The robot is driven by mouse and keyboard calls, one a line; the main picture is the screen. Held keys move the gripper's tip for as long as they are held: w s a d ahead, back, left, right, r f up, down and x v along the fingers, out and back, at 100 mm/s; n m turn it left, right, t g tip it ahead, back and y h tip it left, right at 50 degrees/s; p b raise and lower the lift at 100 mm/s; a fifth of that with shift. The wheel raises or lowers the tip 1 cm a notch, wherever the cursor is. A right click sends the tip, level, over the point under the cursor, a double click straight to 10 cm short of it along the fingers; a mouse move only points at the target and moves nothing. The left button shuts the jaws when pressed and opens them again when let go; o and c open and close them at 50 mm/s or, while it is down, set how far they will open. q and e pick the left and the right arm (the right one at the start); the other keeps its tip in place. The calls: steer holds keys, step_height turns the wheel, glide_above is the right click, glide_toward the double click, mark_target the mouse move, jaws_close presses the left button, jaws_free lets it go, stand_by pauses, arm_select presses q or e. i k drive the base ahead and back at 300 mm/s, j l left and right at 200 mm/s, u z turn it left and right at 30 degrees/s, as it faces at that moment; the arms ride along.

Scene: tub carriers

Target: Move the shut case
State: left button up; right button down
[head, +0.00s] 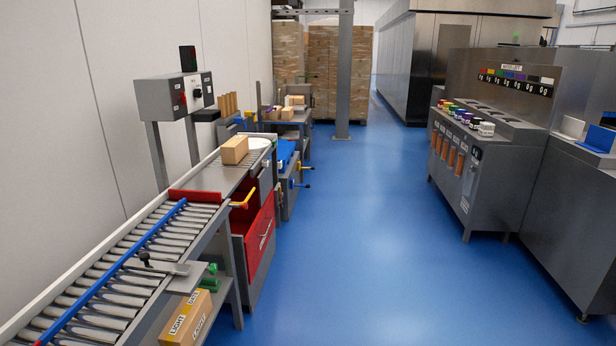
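A closed-looking brown cardboard case (235,150) sits on the far part of the roller conveyor (203,178), beyond a red crossbar. Another cardboard box (188,318) with "LIGHT" printed on it sits on the lower shelf at the near end, partly cut off by the bottom edge. I cannot tell which of them is the case of the task. Neither of my grippers shows in the head view.
A blue rail (115,268) runs along the rollers. A red bin (260,240) stands below the conveyor's right side. A grey control box (174,96) stands on posts by the wall. Grey machines (480,180) line the right. The blue floor (370,230) between is clear.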

mark_target(233, 151)
steer(key=i+u, duration=0.1)
steer(key=i, duration=0.55)
steer(key=i+l+u, duration=0.1)
steer(key=i, duration=0.55)
steer(key=i+l+u, duration=0.1)
steer(key=i, duration=0.5)
steer(key=l, duration=0.1)
